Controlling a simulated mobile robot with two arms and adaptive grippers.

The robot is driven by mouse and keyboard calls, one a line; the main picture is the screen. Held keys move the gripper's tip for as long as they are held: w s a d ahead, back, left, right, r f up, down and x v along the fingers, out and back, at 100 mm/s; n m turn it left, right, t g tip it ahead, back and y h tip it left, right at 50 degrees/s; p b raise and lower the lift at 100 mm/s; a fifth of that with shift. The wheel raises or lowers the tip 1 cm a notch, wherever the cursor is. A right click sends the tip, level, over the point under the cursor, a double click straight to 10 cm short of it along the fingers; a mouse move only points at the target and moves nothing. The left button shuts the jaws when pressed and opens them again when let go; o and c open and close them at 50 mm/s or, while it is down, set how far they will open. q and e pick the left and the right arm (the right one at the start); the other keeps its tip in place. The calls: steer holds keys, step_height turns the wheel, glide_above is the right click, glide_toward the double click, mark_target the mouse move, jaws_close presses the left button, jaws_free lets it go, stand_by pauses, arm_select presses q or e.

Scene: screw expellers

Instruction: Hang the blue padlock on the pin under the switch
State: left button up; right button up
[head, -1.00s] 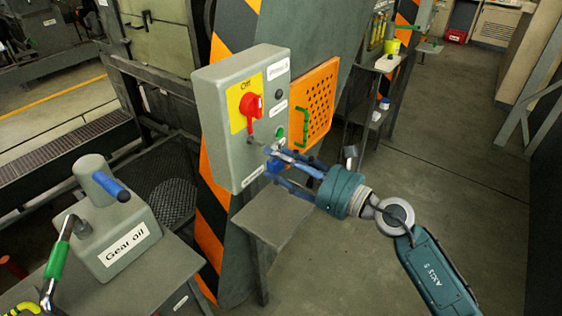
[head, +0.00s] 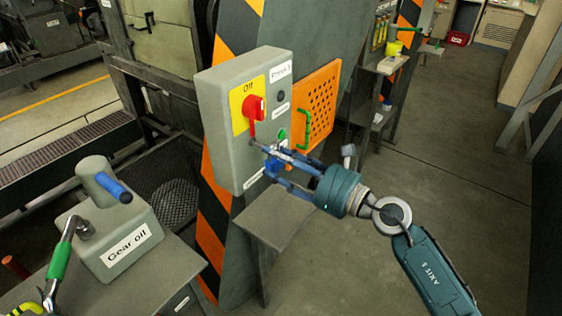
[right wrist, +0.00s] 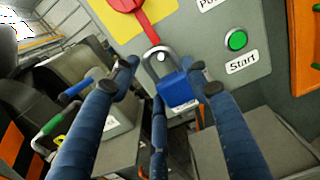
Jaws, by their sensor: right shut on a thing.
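The blue padlock (right wrist: 177,90) with its grey shackle (right wrist: 160,62) is held by my right gripper (right wrist: 165,85), its shackle upward and slightly tilted. It also shows partly behind the fingers in the head view (head: 272,168). The red switch (head: 253,106) sits on a yellow plate on the grey control box; its handle points down, also in the right wrist view (right wrist: 148,25). A small bright pin end (right wrist: 161,57) appears inside the shackle loop, below the handle. I cannot tell whether the shackle is around it or only in front. My left gripper is out of view.
The grey control box (head: 220,130) carries a green start button (head: 282,135). An orange perforated panel (head: 318,100) with a green handle is beside it. A grey shelf (head: 270,222) lies below. A gear oil can (head: 110,225) stands on the left bench.

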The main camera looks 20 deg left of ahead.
mark_target(267, 159)
steer(key=shift+b+x, duration=0.5)
steer(key=shift+x, duration=1.95)
steer(key=shift+f+b, duration=0.7)
stand_by(0.4)
steer(key=o, duration=1.9)
steer(key=shift+d, duration=0.15)
steer(key=shift+p+v, duration=0.35)
steer(key=shift+v, duration=4.6)
